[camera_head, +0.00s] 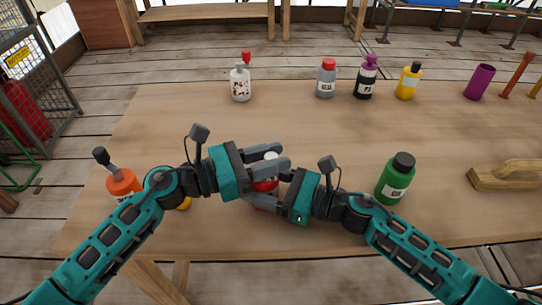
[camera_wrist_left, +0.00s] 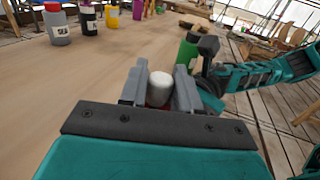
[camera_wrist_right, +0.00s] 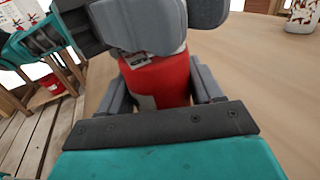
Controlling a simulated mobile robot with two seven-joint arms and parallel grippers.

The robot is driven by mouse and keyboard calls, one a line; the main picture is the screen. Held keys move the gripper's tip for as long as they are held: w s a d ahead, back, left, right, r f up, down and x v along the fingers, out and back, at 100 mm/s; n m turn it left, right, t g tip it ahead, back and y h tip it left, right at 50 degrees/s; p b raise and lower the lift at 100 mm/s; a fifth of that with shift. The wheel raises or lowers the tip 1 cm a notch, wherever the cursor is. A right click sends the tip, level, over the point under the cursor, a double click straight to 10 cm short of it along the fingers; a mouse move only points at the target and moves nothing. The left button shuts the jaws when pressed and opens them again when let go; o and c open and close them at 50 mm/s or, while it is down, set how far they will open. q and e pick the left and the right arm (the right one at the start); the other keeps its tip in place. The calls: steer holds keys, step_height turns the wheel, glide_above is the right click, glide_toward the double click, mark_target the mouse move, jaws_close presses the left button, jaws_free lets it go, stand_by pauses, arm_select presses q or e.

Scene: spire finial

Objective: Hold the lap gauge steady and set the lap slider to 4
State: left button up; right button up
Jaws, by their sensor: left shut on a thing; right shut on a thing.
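I see nothing that I can clearly make out as a lap gauge or a lap slider. Between my grippers is a red bottle-like thing (camera_head: 266,186) with a white rounded top (camera_wrist_left: 160,88). My left gripper (camera_head: 275,160) is shut on the white top, with one finger on each side of it. My right gripper (camera_head: 271,188) is shut on the red body, which also shows in the right wrist view (camera_wrist_right: 160,80) with a pale label at its edge. The thing looks upright over the table; my fingers hide much of it, and any scale or mark is hidden.
The wooden table (camera_head: 190,120) is clear behind the grippers. An orange bottle (camera_head: 122,184) is at left, a green bottle (camera_head: 395,180) and a wooden float (camera_head: 505,174) at right. Several bottles and a purple cup (camera_head: 480,82) line the back edge.

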arm_select(q)
jaws_close()
steer(key=shift+s+a, duration=0.1)
steer(key=shift+a, duration=1.65)
arm_select(e)
steer(key=shift+w, duration=0.1)
steer(key=shift+d, duration=0.1)
arm_select(q)
steer(key=o, duration=0.7)
jaws_free()
steer(key=v, duration=1.2)
